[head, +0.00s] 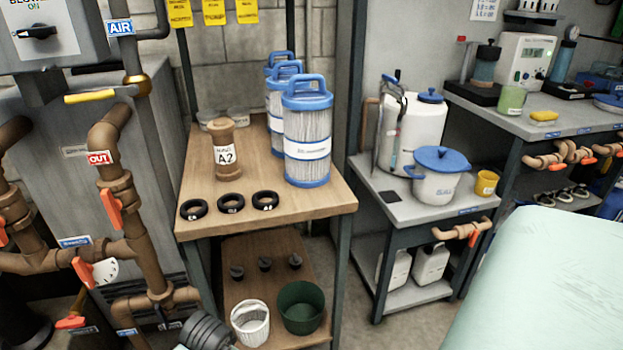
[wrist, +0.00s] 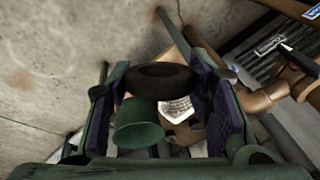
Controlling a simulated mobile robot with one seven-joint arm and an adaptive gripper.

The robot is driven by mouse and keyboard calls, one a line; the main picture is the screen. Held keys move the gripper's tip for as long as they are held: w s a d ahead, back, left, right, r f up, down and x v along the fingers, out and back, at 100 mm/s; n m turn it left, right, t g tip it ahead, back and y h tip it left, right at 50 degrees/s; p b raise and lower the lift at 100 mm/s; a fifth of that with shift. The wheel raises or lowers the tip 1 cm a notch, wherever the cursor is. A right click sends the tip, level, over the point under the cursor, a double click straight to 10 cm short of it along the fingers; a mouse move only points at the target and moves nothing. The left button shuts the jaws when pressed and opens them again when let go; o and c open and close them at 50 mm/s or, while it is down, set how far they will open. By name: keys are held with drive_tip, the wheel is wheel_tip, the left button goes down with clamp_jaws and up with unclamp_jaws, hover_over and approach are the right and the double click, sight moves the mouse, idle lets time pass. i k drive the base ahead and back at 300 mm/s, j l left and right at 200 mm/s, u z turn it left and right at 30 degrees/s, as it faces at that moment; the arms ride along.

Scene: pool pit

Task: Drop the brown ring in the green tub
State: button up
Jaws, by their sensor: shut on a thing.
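My gripper (wrist: 160,88) is shut on a dark, brownish ring (wrist: 166,72) in the wrist view, with the ring spanning between the two purple pads. The dark green tub (head: 302,308) stands open on the lower wooden shelf in the head view, right of a white basket. The tub also shows in the wrist view (wrist: 138,128), between the fingers and just below-left of the ring in the picture. The height of the ring over the tub is hard to tell. I cannot make out my gripper in the head view.
A white basket (head: 250,322) stands close beside the tub. Several small dark knobs (head: 265,263) sit behind on the shelf. Black rings (head: 231,203), a brown A2 fitting (head: 227,150) and blue-capped filters (head: 307,135) stand on the wooden top (head: 310,210) above. Brown pipes (head: 143,240) run at left.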

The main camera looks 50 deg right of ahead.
sight(302, 312)
drive_tip(key=l, duration=0.55)
drive_tip(key=i+l, duration=0.15)
drive_tip(key=l, duration=1)
drive_tip(key=i, duration=0.05)
